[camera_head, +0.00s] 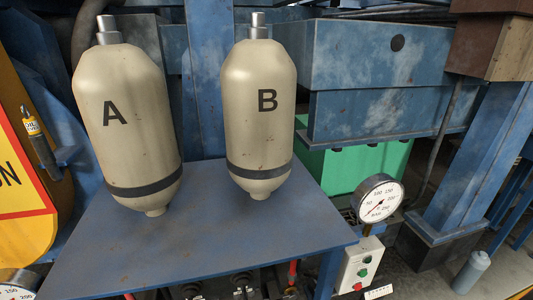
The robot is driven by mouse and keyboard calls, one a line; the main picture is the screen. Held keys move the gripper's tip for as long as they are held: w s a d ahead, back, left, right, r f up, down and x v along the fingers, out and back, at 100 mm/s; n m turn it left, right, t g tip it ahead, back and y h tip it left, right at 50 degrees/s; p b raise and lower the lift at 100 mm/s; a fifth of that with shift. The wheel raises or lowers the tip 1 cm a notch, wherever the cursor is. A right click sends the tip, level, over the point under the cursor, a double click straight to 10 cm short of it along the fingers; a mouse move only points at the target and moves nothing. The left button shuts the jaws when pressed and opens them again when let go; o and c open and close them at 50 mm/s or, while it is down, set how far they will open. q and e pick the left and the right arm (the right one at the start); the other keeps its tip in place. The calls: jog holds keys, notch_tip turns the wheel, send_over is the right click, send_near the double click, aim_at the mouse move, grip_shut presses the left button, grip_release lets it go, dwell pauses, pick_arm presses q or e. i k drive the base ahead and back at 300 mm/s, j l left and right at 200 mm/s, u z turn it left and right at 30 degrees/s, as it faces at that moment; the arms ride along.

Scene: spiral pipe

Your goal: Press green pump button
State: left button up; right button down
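A pale control box (349,271) stands at the lower right, below a round gauge. It carries small buttons in a slanting row. One looks green (363,272), with a red one (357,286) just below it. The buttons are small and any lettering on the box is too small to read. Neither my left nor my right gripper is in view, and nothing touches the box.
Two beige tanks, A (125,125) and B (259,120), stand at a blue table (210,245). A gauge (378,200) rises above the box. A blue post (475,165) and a grey bottle (471,272) are to the right.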

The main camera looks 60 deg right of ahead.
aim_at(363, 273)
jog(key=z, duration=2.65)
